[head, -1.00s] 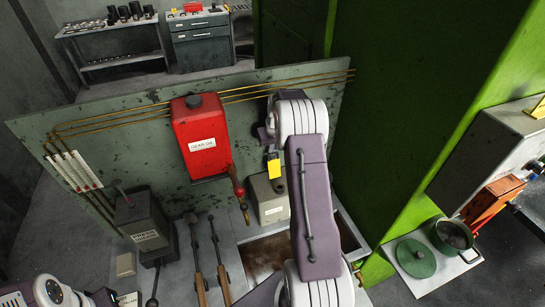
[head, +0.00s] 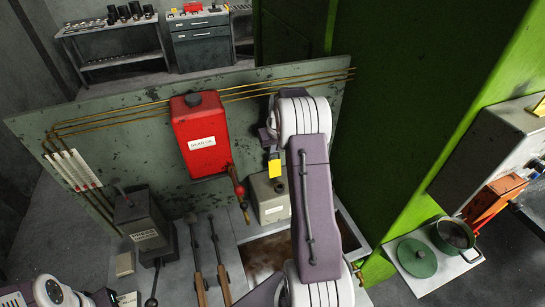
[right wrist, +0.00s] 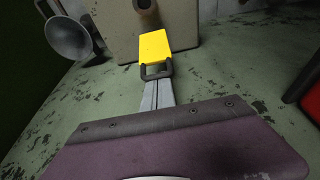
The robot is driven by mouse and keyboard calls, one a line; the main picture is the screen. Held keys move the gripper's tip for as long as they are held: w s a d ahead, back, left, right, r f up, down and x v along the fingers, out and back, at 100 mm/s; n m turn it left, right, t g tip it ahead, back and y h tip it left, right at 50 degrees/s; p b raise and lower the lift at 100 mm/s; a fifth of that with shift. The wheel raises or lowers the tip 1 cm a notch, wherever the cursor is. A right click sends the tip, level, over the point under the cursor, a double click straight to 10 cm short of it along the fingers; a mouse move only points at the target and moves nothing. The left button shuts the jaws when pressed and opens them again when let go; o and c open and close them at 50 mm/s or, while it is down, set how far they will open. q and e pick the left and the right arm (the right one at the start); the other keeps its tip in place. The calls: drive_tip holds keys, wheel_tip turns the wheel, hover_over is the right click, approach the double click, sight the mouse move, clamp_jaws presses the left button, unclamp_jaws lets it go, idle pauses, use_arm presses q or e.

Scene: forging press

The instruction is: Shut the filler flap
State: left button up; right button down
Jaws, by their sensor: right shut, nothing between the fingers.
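The yellow filler flap (head: 275,168) stands raised above the grey-beige box (head: 270,205), clear of its dark filler neck (head: 280,186). In the right wrist view the flap (right wrist: 154,46) lies just beyond my fingertips, in front of the box (right wrist: 115,30) and filler neck (right wrist: 147,10). My right gripper (right wrist: 157,92) is shut and empty, its narrow grey fingers pointing at the flap's dark bracketed end. I cannot tell whether they touch it. In the head view the right gripper (head: 270,150) is partly hidden by my arm. My left gripper is out of view.
A red gear oil tank (head: 200,138) hangs on the green panel left of the box. Long-handled tools (head: 193,255) lie at the front left. A grey lever box (head: 143,222) stands further left. A green press wall (head: 385,120) rises on the right.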

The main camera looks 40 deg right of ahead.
drive_tip(key=shift+s+a+f+b, duration=0.1)
drive_tip(key=shift+s+a+b, duration=0.1)
drive_tip(key=shift+s+b, duration=0.3)
drive_tip(key=shift+s+a+f+b, duration=0.1)
drive_tip(key=shift+s+a+b, duration=0.15)
drive_tip(key=shift+s, duration=0.5)
drive_tip(key=shift+s+a+b, duration=0.15)
drive_tip(key=shift+s+b, duration=0.2)
drive_tip(key=shift+s, duration=0.25)
drive_tip(key=shift+s+a+r, duration=0.1)
drive_tip(key=shift+s, duration=0.2)
wheel_tip(320, 180, up, 7)
drive_tip(key=p, duration=0.5)
drive_tip(key=shift+p, duration=0.4)
